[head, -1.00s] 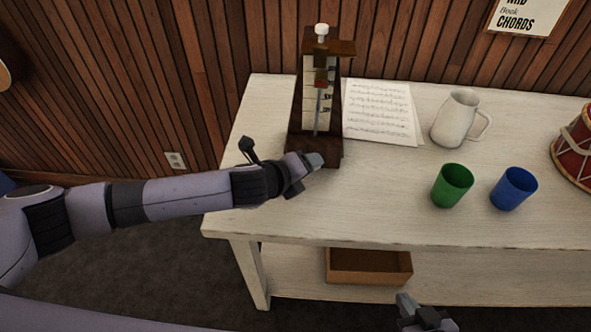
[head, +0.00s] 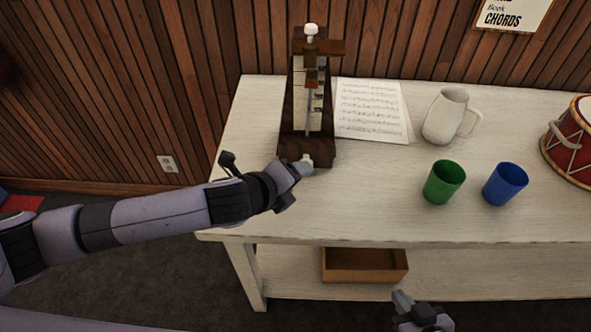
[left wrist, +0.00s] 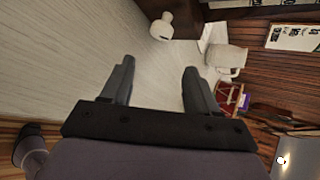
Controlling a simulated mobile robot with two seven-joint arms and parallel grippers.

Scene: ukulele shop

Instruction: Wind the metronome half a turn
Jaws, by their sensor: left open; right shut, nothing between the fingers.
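The metronome (head: 306,100) is a tall dark wooden case with a pendulum and a white knob (head: 311,30) on top. It stands upright at the table's back left. A pale round knob at its base shows in the left wrist view (left wrist: 162,27), ahead of the fingers and not between them. My left gripper (head: 299,167) is at the front of the metronome's base; its fingers (left wrist: 159,68) are open and empty in the left wrist view. In the head view its fingertips and the knob overlap, so contact is unclear. My right gripper (head: 402,299) is shut and empty, low in front of the table.
The white table (head: 365,210) carries a music sheet (head: 370,110), a white jug (head: 446,116), a green cup (head: 443,182), a blue cup (head: 505,184) and a red drum (head: 570,145). A brown box (head: 364,265) sits on the shelf below. The front left tabletop is clear.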

